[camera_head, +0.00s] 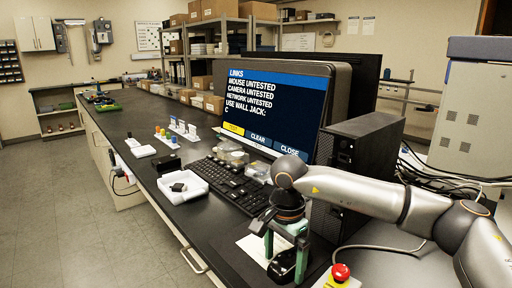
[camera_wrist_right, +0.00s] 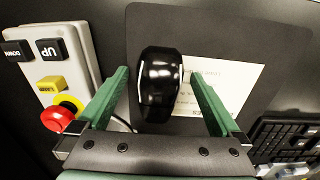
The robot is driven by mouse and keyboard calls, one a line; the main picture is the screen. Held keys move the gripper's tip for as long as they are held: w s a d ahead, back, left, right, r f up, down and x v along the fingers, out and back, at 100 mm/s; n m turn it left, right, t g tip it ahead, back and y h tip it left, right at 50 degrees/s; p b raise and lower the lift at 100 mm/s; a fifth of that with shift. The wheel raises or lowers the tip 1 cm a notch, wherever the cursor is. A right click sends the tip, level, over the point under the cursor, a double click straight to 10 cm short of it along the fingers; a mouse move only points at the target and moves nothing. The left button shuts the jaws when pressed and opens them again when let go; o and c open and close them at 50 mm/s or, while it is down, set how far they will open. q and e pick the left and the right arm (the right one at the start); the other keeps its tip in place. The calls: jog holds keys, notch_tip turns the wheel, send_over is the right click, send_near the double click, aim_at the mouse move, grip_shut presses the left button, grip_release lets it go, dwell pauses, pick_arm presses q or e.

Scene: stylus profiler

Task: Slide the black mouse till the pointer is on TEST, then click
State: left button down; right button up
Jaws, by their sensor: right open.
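The black mouse (camera_head: 285,268) lies on the bench beside a white sheet. In the right wrist view the glossy mouse (camera_wrist_right: 160,88) lies on a dark mat. My right gripper (camera_head: 287,255) is open, its green fingers on either side of the mouse; in the wrist view a gap shows between each finger and the mouse (camera_wrist_right: 160,80). The monitor (camera_head: 270,105) shows LINKS, with MOUSE, CAMERA and NETWORK marked UNTESTED. Its bottom row has a yellow button (camera_head: 234,130), its label too small to read surely, then CLEAR and CLOSE. I cannot make out a pointer. My left gripper is out of view.
A control box (camera_wrist_right: 50,68) with UP, DOWN, a yellow key and a red button (camera_wrist_right: 62,114) stands close left of the gripper in the wrist view. The keyboard (camera_head: 235,185), a white tray (camera_head: 200,173) and a computer tower (camera_head: 355,150) are nearby.

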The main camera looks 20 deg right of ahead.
aim_at(284, 260)
notch_tip(284, 260, up, 7)
jog(key=p, duration=0.5)
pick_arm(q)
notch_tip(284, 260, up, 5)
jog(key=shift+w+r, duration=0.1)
pick_arm(e)
jog(key=shift+r, duration=0.2)
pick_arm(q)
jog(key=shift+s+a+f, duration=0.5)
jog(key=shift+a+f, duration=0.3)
pick_arm(e)
notch_tip(284, 260, up, 12)
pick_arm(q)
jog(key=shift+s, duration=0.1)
pick_arm(e)
jog(key=shift+s, duration=0.1)
